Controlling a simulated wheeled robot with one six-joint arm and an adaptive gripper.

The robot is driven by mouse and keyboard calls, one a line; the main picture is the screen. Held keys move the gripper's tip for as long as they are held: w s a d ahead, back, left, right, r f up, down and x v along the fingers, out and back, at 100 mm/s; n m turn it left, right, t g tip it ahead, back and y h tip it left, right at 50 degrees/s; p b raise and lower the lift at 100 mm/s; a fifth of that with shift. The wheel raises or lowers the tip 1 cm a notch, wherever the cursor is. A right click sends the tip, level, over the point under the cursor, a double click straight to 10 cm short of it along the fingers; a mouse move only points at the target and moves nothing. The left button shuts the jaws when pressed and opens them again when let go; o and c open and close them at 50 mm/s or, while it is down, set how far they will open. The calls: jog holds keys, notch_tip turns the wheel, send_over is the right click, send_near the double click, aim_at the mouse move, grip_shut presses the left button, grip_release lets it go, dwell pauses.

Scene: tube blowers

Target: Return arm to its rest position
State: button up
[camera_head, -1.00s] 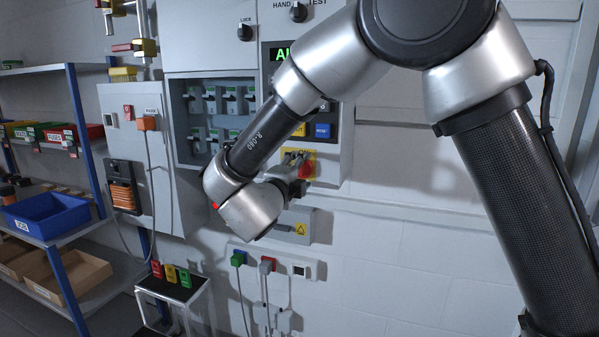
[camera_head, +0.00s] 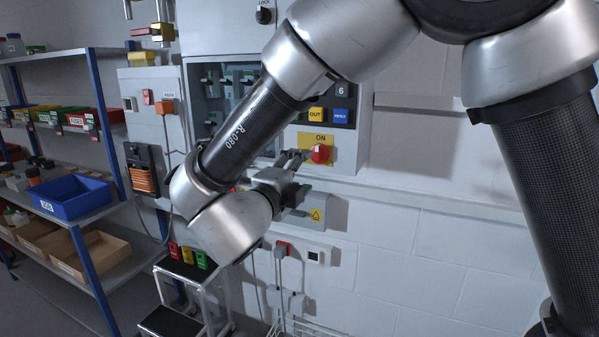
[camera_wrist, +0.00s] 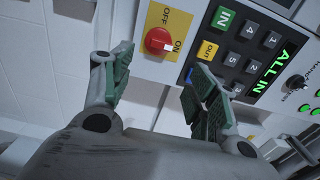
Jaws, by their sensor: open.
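My gripper (camera_wrist: 158,92) is open and empty in the wrist view, its green-padded fingers spread apart. A red rotary knob (camera_wrist: 158,41) on a yellow OFF/ON plate (camera_wrist: 186,16) lies beyond the fingertips, apart from them. In the head view my gripper (camera_head: 298,172) is small and partly hidden behind my wrist. It is just left of and below the red knob (camera_head: 320,154) there. My arm is bent, reaching from the upper right toward the cabinet.
A grey cabinet (camera_head: 357,136) with a keypad is on the wall. A shelf with a blue bin (camera_head: 75,197) stands at left. A small stand (camera_head: 190,271) with red, yellow and green tags is below. The wall (camera_head: 430,255) at lower right is bare.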

jog(key=s+a+f+n+g+y, duration=0.2)
jog(key=a+f+n+g+y, duration=0.25)
jog(key=a+n+y, duration=0.35)
jog(key=s+a+f+n+g+y, duration=0.2)
jog(key=a+f+n+g+y, duration=0.3)
jog(key=n, duration=0.5)
jog(key=s+d+r+n+g+h, duration=0.1)
jog(key=s+d, duration=0.4)
jog(key=d, duration=1.2)
jog(key=s+d+r+n+g+h, duration=0.1)
jog(key=s+d+r+h, duration=0.2)
jog(key=d, duration=1.5)
jog(key=s+d+r+n+g+h, duration=0.1)
jog(key=s+d+r, duration=0.3)
jog(key=d, duration=1.4)
jog(key=s+n+h, duration=0.1)
jog(key=s, duration=0.2)
jog(key=shift+h, duration=0.4)
